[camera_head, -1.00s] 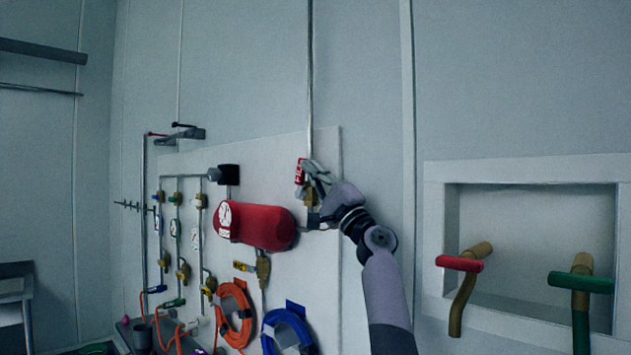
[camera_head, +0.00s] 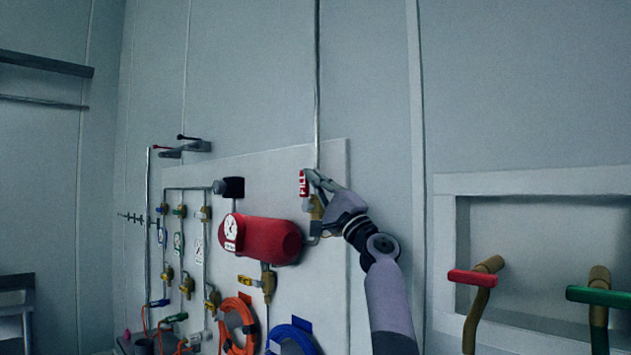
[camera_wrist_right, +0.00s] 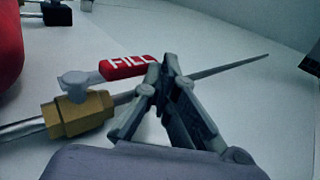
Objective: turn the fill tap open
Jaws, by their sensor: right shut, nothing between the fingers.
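The fill tap has a red lever marked FILL (camera_head: 303,184) and a brass body (camera_head: 317,208) on a thin vertical pipe at the panel's upper right. In the right wrist view the red lever (camera_wrist_right: 127,67) runs roughly along the pipe, above the brass body (camera_wrist_right: 78,113). My right gripper (camera_head: 312,177) is at the lever's right side. Its fingers (camera_wrist_right: 172,68) are shut and empty in the wrist view, close by the lever's free end. I cannot tell whether they touch it. My left gripper is not in view.
A red tank (camera_head: 268,241) with a gauge is left of the tap. Brass valves, orange hose (camera_head: 238,325) and blue hose (camera_head: 291,338) hang on the white panel (camera_head: 335,270). A wall recess with a red handle (camera_head: 472,278) and a green handle (camera_head: 598,296) is at right.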

